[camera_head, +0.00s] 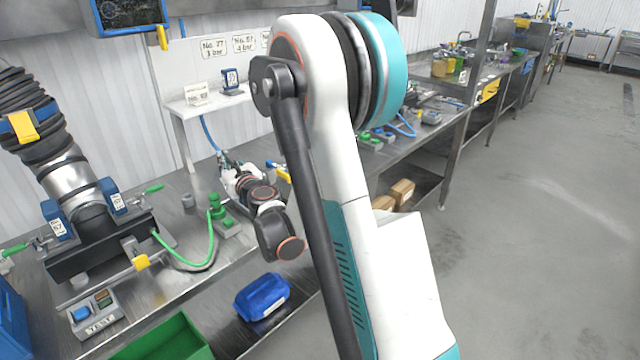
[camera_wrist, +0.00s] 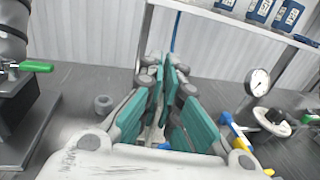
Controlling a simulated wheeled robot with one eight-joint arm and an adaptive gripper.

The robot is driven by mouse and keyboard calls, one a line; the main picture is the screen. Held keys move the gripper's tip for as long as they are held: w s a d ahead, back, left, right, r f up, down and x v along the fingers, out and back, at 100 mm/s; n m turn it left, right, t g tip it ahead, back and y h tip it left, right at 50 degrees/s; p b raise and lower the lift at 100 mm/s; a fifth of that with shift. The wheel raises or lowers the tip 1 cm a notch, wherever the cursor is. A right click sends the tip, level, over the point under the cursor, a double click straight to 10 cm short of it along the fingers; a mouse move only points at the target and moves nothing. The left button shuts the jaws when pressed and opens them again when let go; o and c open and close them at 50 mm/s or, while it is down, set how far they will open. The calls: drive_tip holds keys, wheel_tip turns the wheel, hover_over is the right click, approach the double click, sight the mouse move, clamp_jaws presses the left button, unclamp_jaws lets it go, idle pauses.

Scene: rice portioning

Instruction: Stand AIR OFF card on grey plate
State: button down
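My gripper (camera_wrist: 165,71) reaches over the metal bench, in front of the white shelf. In the wrist view its teal-padded fingers come together at the tips with almost no gap, and I see nothing held between them. In the head view my gripper (camera_head: 228,165) is small and partly hidden by my own wrist. A small white card (camera_head: 197,95) stands on the shelf, but its writing is too small to read. I cannot make out the words AIR OFF anywhere. I cannot pick out the grey plate with certainty.
The white shelf (camera_head: 180,108) also bears a blue labelled block (camera_head: 231,82). Several blue blocks (camera_wrist: 262,10) show there in the wrist view. A gauge (camera_wrist: 258,83) and a yellow-blue part (camera_wrist: 235,130) stand right of my fingers.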

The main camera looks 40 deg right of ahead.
drive_tip(key=s+d+r+m+h+p, duration=0.1)
drive_tip(key=s+d+r+h+p, duration=0.15)
drive_tip(key=d, duration=1.25)
drive_tip(key=s+d+r+m+h+p, duration=0.15)
drive_tip(key=d+r, duration=0.25)
drive_tip(key=d, duration=1.1)
drive_tip(key=shift+g, duration=0.4)
drive_tip(key=shift+s+f+b, duration=0.2)
drive_tip(key=shift+f+b, duration=3.85)
drive_tip(key=shift+f, duration=6.1)
drive_tip(key=shift+a+r, duration=0.1)
